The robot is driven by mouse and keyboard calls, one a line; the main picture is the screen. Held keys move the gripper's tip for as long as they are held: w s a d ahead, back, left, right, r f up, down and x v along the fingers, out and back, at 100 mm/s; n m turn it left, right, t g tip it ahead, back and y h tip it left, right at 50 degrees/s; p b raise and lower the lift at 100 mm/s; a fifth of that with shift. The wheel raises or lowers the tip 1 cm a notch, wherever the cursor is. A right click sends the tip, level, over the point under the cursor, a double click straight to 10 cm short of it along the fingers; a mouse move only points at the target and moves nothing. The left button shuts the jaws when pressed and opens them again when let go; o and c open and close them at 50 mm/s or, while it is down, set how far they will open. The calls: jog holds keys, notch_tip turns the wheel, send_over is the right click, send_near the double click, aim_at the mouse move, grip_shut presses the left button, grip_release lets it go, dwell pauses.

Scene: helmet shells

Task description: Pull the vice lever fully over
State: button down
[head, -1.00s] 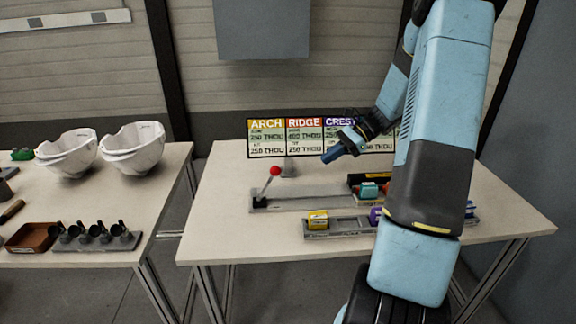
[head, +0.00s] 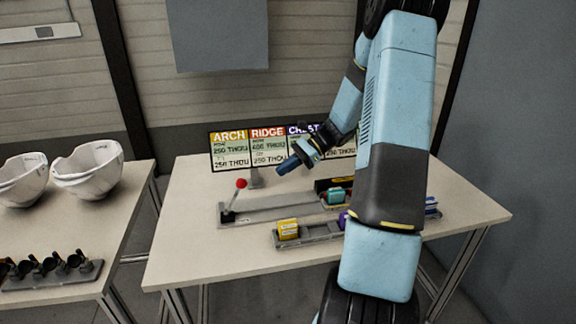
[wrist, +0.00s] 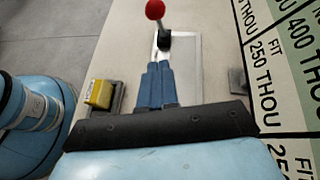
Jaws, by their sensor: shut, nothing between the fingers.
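The vice lever is a thin rod with a red ball knob (head: 241,183), standing up with a slight tilt to the right from a dark pivot at the left end of a grey metal vice base (head: 270,210). The red knob (wrist: 155,9) shows at the top of the wrist view, with the dark pivot below it. My gripper (head: 280,170) is above the table, to the right of the knob and apart from it. Its blue fingers (wrist: 158,66) are together and empty in the wrist view, pointing toward the lever.
A sign board (head: 230,150) with coloured headings stands behind the vice. In front lies a rail with a yellow block (head: 288,229); a teal block (head: 335,195) sits to the right. White helmet shells (head: 88,170) stand on the left table. The table's front left is clear.

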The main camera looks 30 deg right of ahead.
jog(key=a+f, duration=0.1)
jog(key=a, duration=0.8)
jog(key=shift+w+f, duration=0.25)
jog(key=shift+f, duration=0.05)
jog(key=shift+r, duration=0.15)
